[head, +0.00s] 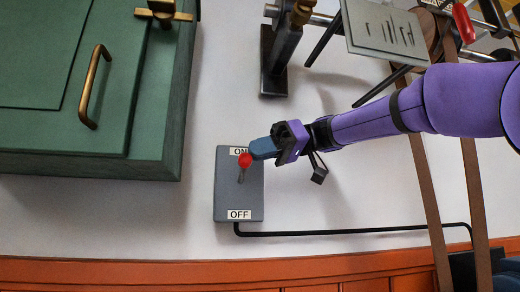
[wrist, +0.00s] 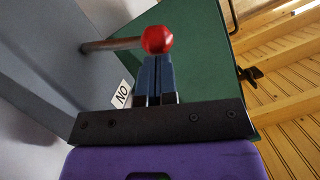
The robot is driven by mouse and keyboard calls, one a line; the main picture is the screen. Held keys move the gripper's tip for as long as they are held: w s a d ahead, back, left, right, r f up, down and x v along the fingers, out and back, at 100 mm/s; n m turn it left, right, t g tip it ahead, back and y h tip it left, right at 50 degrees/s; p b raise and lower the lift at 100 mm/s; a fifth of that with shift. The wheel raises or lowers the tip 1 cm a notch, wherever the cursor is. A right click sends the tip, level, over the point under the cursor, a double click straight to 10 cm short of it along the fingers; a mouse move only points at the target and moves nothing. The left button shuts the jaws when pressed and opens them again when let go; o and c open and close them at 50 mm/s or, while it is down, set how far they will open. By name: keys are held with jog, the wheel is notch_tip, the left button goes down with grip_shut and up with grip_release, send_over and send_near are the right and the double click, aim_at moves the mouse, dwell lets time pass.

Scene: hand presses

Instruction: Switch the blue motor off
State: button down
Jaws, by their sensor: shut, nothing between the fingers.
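A grey switch box (head: 225,190) is on the pale wall, with an ON label (head: 236,151) at its top and an OFF label (head: 239,214) at its bottom. Its lever has a red ball (head: 245,160) and points up toward ON. My gripper (head: 254,150) is shut and empty, its blue fingertips beside the ball at its upper right. In the wrist view the shut fingertips (wrist: 153,60) reach the red ball (wrist: 157,40); I cannot tell whether they touch it. The ON label also shows there (wrist: 121,94), upside down.
A black cable (head: 330,233) runs from the box to a dark blue thing (head: 510,268) cut off at lower right, possibly the motor. A green cabinet (head: 150,130) stands left. Brown straps (head: 425,185) and metal parts are at right.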

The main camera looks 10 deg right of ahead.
jog(key=shift+s, duration=0.1)
jog(key=shift+s+f+n, duration=0.15)
jog(key=shift+f+n, duration=0.1)
jog(key=shift+n, duration=0.05)
jog(key=f+n+t, duration=0.1)
jog(key=s+f+n+t, duration=0.1)
jog(key=f+n, duration=0.2)
jog(key=shift+s+f+n+t, duration=0.3)
jog(key=shift+s+f+t, duration=0.05)
jog(key=shift+s+t, duration=0.05)
jog(key=shift+r, duration=0.1)
